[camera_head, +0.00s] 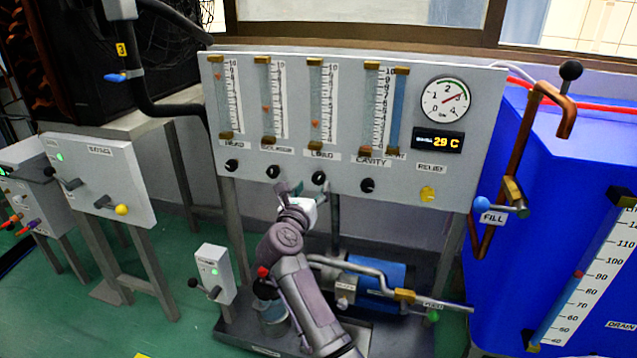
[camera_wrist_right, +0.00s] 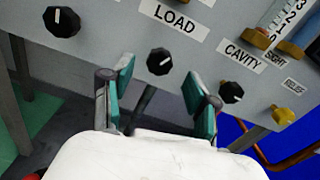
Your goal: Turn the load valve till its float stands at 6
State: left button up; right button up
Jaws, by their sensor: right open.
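The load valve (camera_head: 319,178) is a black knob under the LOAD label on the grey panel (camera_head: 400,180). In the right wrist view the load valve (camera_wrist_right: 160,61) has a white pointer mark. The LOAD tube (camera_head: 315,92) has an orange float (camera_head: 315,123) low on its scale, well below the middle; its exact number is too small to read. My right gripper (camera_head: 297,189) is open and empty, just below and left of the knob in the head view. In the wrist view its teal-padded fingers (camera_wrist_right: 163,94) stand apart, with the knob ahead between them. My left gripper is out of view.
Similar black knobs flank the load valve, including the cavity knob (camera_head: 367,185) and a left one (camera_head: 273,171). A yellow relief knob (camera_head: 428,193) is farther right. A blue tank (camera_head: 560,190) stands at right, a pump (camera_head: 375,280) below.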

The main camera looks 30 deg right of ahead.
aim_at(317, 179)
jog(key=b+x, duration=0.1)
jog(key=x, duration=0.5)
grip_shut()
